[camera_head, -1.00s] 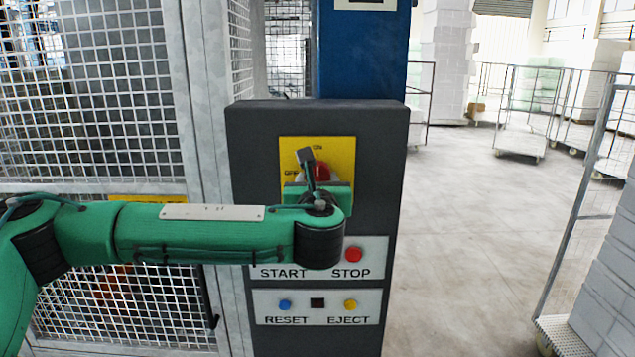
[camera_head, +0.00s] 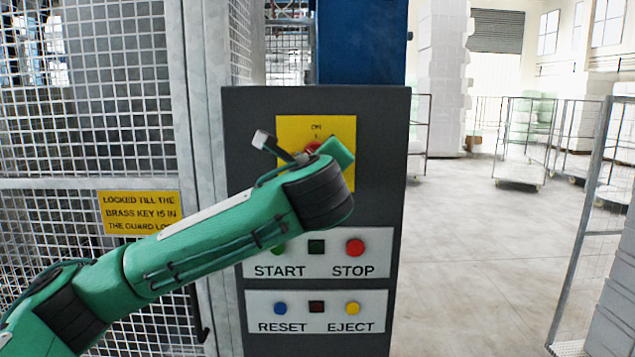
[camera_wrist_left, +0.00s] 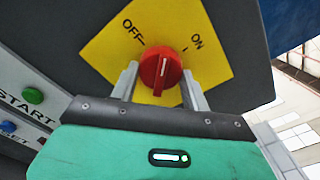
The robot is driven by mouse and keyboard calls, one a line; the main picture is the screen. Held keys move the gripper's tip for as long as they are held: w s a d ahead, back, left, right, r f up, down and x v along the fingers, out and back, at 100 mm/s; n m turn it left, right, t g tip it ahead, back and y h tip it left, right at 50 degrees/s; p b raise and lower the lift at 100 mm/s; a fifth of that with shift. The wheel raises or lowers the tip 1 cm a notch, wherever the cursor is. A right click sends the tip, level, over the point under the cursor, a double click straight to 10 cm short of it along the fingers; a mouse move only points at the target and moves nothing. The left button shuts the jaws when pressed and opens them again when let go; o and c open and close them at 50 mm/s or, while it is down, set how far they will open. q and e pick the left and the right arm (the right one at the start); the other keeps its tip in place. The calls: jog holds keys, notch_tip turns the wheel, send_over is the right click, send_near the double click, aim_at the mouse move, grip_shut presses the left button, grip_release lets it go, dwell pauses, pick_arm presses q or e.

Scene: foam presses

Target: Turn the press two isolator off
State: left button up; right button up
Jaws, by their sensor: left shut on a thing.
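The press isolator is a red rotary knob (camera_wrist_left: 160,70) on a yellow plate (camera_wrist_left: 210,75) marked OFF and ON. In the left wrist view the knob's ridge points between the OFF and ON marks. My left gripper (camera_wrist_left: 158,82) has its fingers on either side of the knob and is shut on it. In the head view the left gripper (camera_head: 315,150) is at the plate, tilted, and hides most of the knob (camera_head: 313,147) and the OFF label. ON shows at the plate's top. My right gripper is in neither view.
A mesh guard (camera_head: 90,100) stands left. Open floor (camera_head: 460,250) lies right.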

pick_arm(q)
jog(key=shift+r+n+b, duration=0.1)
jog(key=shift+n+b, duration=3.4)
jog(key=shift+n, duration=1.1)
jog(key=o, duration=1)
jog(key=shift+s, duration=0.1)
